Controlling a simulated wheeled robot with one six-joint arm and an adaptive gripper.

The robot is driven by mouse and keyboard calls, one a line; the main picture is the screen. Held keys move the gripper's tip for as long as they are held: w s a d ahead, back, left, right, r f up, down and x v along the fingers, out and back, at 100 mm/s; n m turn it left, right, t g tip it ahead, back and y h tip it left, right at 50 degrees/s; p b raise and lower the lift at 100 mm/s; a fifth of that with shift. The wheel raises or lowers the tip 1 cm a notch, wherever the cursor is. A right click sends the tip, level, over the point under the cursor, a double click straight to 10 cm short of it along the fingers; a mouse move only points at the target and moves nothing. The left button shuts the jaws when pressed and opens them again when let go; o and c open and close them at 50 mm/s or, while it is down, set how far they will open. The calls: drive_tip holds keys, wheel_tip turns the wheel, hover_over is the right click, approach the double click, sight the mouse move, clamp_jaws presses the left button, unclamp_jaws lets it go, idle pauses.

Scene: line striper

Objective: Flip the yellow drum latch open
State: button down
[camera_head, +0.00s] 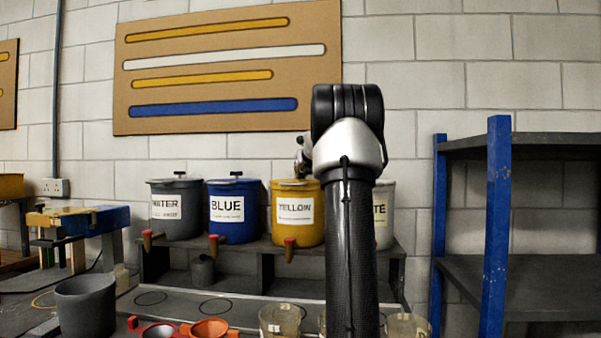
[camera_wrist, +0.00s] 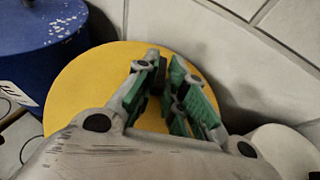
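The yellow drum (camera_head: 297,232) stands on the shelf between the blue drum and a mostly hidden white drum. It carries a white label reading YELLOW and has a red-tipped tap at its front. My arm rises in front of the shelf and my gripper (camera_head: 303,160) is at the drum's top, partly hidden by my wrist. In the wrist view my gripper (camera_wrist: 163,66) is over the yellow lid (camera_wrist: 82,82), its green-padded fingers close together. A small dark piece (camera_wrist: 157,80), perhaps the latch, shows between the fingertips. I cannot tell whether they touch it.
The blue drum (camera_head: 232,218) and a grey water drum (camera_head: 175,215) stand left of the yellow one. The white drum (camera_head: 385,220) is close on the right. A block wall (camera_head: 430,110) is behind. A blue-posted rack (camera_head: 497,220) stands at right. Cups line the bench front.

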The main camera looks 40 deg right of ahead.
drive_tip(key=shift+a+m+g+h, duration=0.15)
drive_tip(key=shift+m+g+h, duration=0.35)
drive_tip(key=shift+m+h, duration=0.25)
drive_tip(key=c, duration=1.5)
unclamp_jaws()
drive_tip(key=v, duration=1.2)
